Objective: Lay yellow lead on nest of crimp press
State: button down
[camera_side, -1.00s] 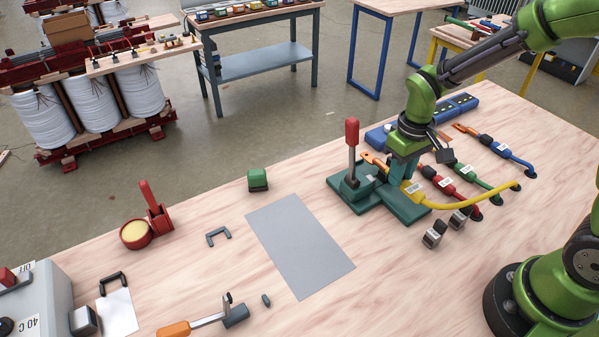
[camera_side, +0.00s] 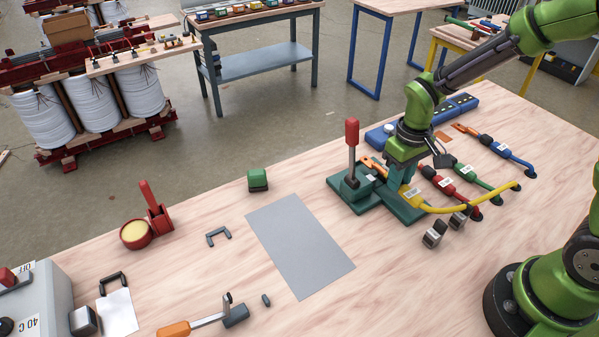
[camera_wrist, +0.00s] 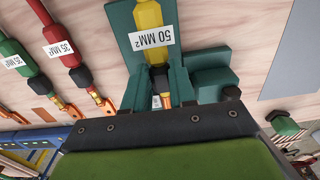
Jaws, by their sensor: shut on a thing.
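The crimp press (camera_side: 372,196) is a dark teal block and baseplate with an upright red-handled lever. My gripper (camera_side: 398,180) is over its right part, pointing down, shut on the yellow lead (camera_side: 411,196). In the wrist view, the yellow lead (camera_wrist: 148,15), labelled 50 MM², runs between my teal fingers (camera_wrist: 157,90), above the press plate (camera_wrist: 118,18). My fingers and palm hide the nest, so I cannot tell whether the lead touches it.
Red (camera_side: 440,182), green (camera_side: 478,178) and blue (camera_side: 508,150) leads lie right of the press. Two small dark blocks (camera_side: 435,234) lie in front.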

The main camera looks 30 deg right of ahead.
jog(key=shift+f, duration=1.1)
jog(key=c, duration=0.8)
grip_release()
jog(key=shift+c, duration=0.2)
notch_tip(320, 180, up, 17)
